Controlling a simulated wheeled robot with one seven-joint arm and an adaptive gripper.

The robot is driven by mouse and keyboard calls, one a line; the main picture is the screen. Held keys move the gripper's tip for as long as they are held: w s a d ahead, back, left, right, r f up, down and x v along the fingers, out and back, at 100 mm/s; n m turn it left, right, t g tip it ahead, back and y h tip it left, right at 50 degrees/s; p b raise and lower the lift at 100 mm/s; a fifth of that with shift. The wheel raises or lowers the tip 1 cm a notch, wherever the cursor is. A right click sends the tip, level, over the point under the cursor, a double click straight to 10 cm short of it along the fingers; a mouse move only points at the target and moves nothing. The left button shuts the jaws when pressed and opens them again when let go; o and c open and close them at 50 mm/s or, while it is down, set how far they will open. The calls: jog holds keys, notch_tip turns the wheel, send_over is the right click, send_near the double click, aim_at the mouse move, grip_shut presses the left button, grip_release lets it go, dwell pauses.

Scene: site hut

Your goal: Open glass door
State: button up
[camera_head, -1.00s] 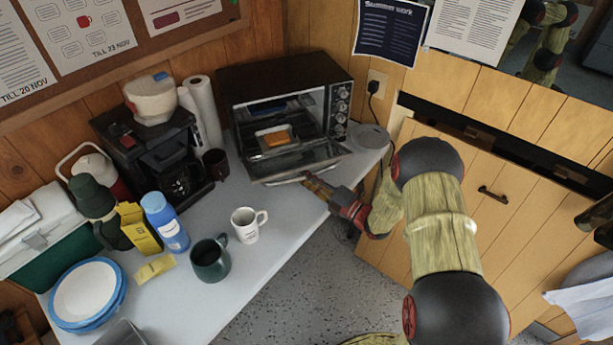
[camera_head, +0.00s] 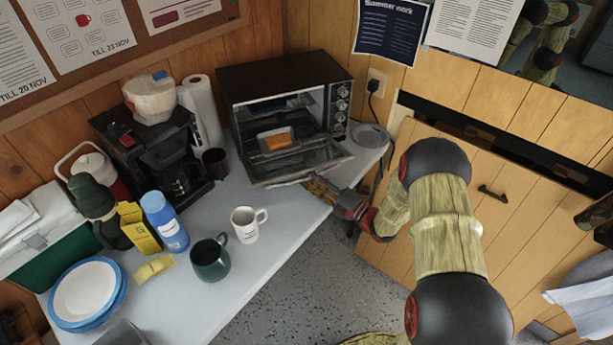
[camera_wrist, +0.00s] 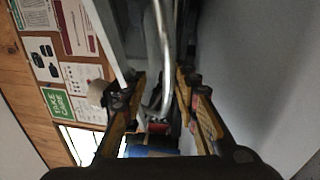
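The toaster oven (camera_head: 285,80) stands at the back of the counter. Its glass door (camera_head: 300,160) is hinged down and well open, slanting out toward the counter's front edge. A piece of orange-brown food shows inside on a tray. My gripper (camera_head: 312,182) is at the door's outer edge, low and from the right. In the wrist view my gripper (camera_wrist: 158,90) has its fingers spread, with the silver door handle (camera_wrist: 165,45) running between them. Gaps show on both sides of the handle. The fingertips are small and partly hidden in the head view.
A white mug (camera_head: 245,225) and a dark green mug (camera_head: 209,258) stand on the counter, left of my arm. A coffee maker (camera_head: 165,150) and paper rolls (camera_head: 203,110) are left of the oven. A round grey lid (camera_head: 370,136) lies to its right.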

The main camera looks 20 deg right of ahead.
jog(key=v, duration=1)
jog(key=shift+f, duration=0.1)
